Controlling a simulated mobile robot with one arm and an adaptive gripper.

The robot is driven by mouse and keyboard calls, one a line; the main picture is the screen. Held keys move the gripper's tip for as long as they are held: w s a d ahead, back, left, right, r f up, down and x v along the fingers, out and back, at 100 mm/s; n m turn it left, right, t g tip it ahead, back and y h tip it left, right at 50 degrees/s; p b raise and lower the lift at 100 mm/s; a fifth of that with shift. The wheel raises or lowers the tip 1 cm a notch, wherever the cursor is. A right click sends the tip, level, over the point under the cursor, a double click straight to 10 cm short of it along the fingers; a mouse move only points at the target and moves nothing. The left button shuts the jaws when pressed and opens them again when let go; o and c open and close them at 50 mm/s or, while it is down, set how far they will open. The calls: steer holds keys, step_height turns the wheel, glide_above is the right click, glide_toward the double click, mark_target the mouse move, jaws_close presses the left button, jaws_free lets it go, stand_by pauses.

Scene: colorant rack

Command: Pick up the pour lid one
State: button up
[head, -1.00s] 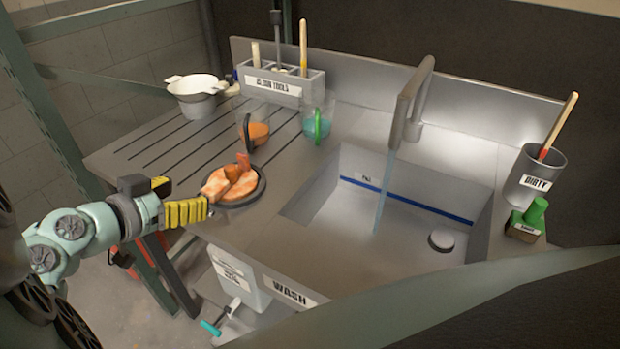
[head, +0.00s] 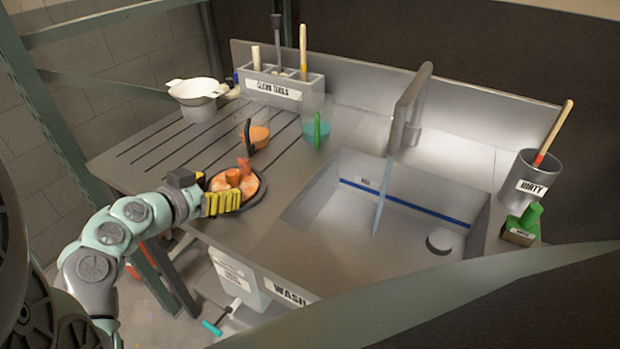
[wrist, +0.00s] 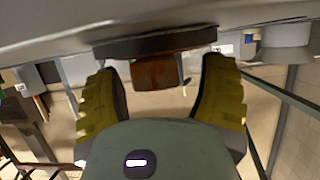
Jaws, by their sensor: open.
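The pour lid appears to be a round black-rimmed disc with an orange top and raised orange parts (head: 247,180), lying at the counter's front left edge in the head view. In the wrist view its dark rim (wrist: 120,47) and a brown-orange block (wrist: 158,73) show at the top, between the yellow fingers. My gripper (head: 232,202) is at the disc's near side and overlaps its front edge in the head view. In the wrist view my gripper (wrist: 160,78) is open, one finger on each side of the block, with gaps visible. Contact with the rim cannot be told.
A white bowl (head: 198,92) is at the back left. The sink (head: 400,215), with running water, is to the right. A clean tools holder (head: 272,90) stands behind.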

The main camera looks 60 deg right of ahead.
steer(key=shift+s+d+f, duration=0.1)
steer(key=shift+d, duration=0.1)
steer(key=shift+o, duration=0.2)
jaws_close()
stand_by(0.4)
